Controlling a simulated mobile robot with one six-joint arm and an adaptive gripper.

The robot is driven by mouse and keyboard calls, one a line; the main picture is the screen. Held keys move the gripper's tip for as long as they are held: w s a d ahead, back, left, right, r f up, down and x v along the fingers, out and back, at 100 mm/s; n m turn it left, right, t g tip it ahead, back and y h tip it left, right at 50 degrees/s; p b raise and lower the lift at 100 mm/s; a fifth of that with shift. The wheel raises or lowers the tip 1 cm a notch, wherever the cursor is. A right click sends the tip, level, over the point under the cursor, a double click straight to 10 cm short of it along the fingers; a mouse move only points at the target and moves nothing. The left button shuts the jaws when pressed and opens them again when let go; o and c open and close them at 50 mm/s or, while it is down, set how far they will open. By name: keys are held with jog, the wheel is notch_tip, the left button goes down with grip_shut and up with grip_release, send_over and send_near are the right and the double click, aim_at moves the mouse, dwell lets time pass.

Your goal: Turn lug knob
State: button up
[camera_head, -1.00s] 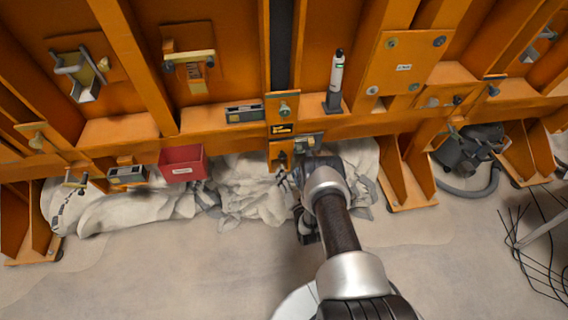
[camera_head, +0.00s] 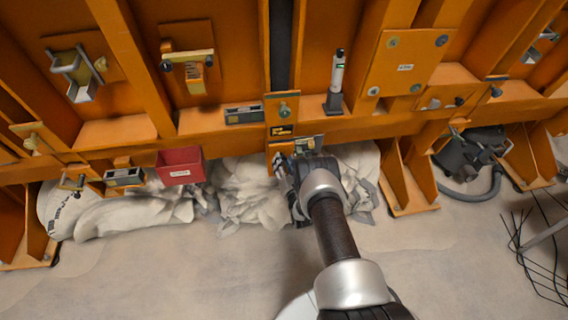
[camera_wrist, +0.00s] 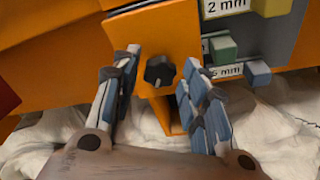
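The lug knob is a small black lobed knob (camera_wrist: 160,71) on an orange bracket (camera_wrist: 150,35) in the wrist view. My gripper (camera_wrist: 156,88) is open, with one finger to the left of the knob and one to the right. Clear gaps show between the knob and both fingers, and nothing is held. In the head view my gripper (camera_head: 281,168) is at the lower front of the orange frame, under a small black-and-yellow label. The knob is hidden there behind the gripper and wrist.
Right of the bracket is a grey panel with coloured blocks and labels such as "2 mm" (camera_wrist: 226,8). A red bin (camera_head: 181,166) hangs on the frame to the left. Crumpled whitish cloth or sacks (camera_head: 245,190) lie below. A black vacuum-like machine (camera_head: 468,155) stands at right.

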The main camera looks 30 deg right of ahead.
jog(key=c, duration=0.7)
jog(key=shift+c, duration=0.3)
